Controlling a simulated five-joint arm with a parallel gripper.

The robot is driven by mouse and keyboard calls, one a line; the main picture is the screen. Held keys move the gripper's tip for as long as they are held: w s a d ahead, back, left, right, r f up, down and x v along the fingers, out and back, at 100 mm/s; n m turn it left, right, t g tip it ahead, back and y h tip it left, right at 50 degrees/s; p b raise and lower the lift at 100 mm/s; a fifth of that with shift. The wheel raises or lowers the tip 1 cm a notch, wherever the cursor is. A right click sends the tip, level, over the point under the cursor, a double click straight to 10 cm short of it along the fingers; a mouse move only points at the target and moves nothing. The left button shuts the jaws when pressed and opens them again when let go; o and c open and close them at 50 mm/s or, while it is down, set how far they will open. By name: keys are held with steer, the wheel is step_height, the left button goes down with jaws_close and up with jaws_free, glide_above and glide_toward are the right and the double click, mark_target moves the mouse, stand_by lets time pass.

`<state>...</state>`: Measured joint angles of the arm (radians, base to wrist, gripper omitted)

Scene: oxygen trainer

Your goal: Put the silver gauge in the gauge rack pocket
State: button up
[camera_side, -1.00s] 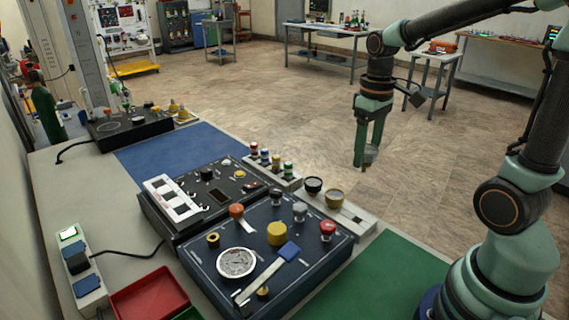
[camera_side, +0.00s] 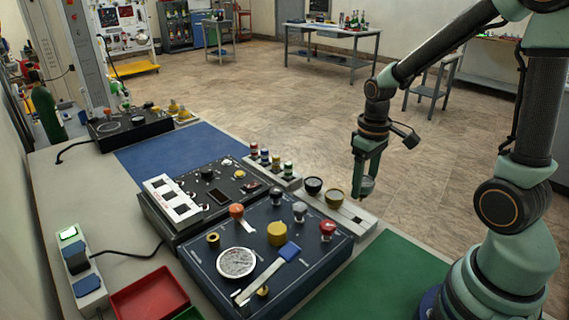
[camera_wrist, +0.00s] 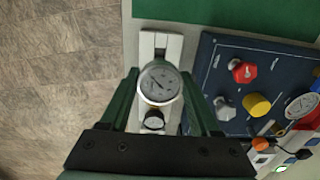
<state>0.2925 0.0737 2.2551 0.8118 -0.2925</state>
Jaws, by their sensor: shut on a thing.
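The silver gauge (camera_wrist: 159,84), round with a white dial and a needle, is held between the two fingers of my gripper (camera_wrist: 160,76). In the side view my gripper (camera_side: 366,192) hangs above the far right part of the gauge rack, with the silver gauge (camera_side: 367,184) partly hidden by the fingers. In the wrist view the rack (camera_wrist: 174,44) lies under and beyond the gauge, with the slot showing.
A dark blue panel (camera_side: 222,284) with coloured knobs, a large dial and a blue-handled tool stands beside the rack. A rack of small coloured fittings (camera_side: 271,160) adjoins it. A green mat (camera_side: 375,280) lies clear at the front right. A red tray (camera_side: 150,296) sits at front left.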

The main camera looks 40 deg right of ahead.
mark_target(361, 199)
steer(key=shift+f, duration=2.5)
steer(key=shift+f, duration=0.45)
steer(key=shift+f, duration=0.65)
steer(key=shift+f, duration=0.35)
steer(key=shift+f, duration=0.1)
steer(key=o, duration=1.3)
steer(key=shift+o, duration=0.2)
